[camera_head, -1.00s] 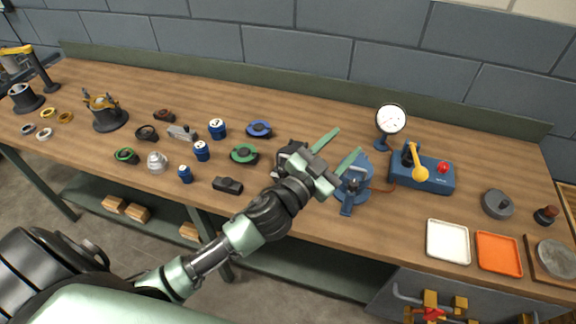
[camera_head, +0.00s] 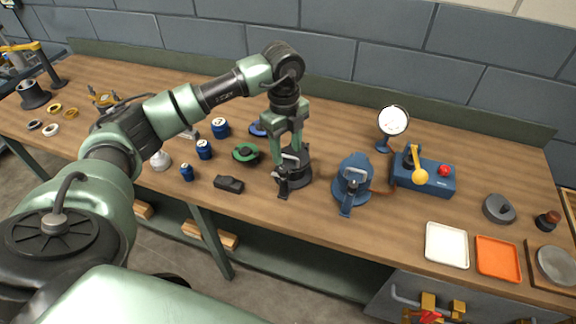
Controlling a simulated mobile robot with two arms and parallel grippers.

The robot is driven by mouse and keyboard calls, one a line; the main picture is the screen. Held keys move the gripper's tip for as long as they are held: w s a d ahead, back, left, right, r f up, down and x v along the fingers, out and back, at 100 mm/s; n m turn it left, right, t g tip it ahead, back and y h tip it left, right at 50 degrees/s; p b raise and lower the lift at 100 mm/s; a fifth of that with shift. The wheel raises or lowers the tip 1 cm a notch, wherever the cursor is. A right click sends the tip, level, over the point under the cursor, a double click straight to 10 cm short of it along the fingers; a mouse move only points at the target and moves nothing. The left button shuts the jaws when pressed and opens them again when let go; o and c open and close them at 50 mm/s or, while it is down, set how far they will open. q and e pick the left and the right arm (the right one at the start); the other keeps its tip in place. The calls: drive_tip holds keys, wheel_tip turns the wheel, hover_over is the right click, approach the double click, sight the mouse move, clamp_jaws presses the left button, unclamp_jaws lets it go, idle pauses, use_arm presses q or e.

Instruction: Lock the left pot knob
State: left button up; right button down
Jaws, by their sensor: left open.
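The left pot (camera_head: 297,180) is a dark, round housing on the bench, with a grey handle-like part on top and an upright clamp-like piece at its front. Which part is its knob is too small to tell. My left gripper (camera_head: 288,148) points straight down right above this pot, its two green fingers apart, with nothing seen held between them. The fingers partly cover the pot's top, and I cannot tell whether they touch it. A similar blue pot (camera_head: 353,172) stands to the right, clear of the gripper. My right gripper is not in view.
A dial gauge (camera_head: 393,122) and a blue box (camera_head: 434,181) with a yellow lever and red knob stand right of the pots. A black block (camera_head: 229,184) and a green-rimmed disc (camera_head: 245,153) lie to the left. White (camera_head: 447,264) and orange trays (camera_head: 498,274) lie front right.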

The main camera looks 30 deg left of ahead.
sight(284, 170)
use_arm(q)
drive_tip(key=shift+s+a, duration=0.1)
drive_tip(key=shift+a, duration=0.45)
drive_tip(key=shift+f+p, duration=0.3)
drive_tip(key=shift+f, duration=0.05)
wheel_tip(284, 170, down, 5)
drive_tip(key=shift+f+p, duration=0.15)
drive_tip(key=shift+p, duration=0.8)
drive_tip(key=shift+d+f, duration=0.1)
drive_tip(key=shift+f, duration=0.65)
clamp_jaws()
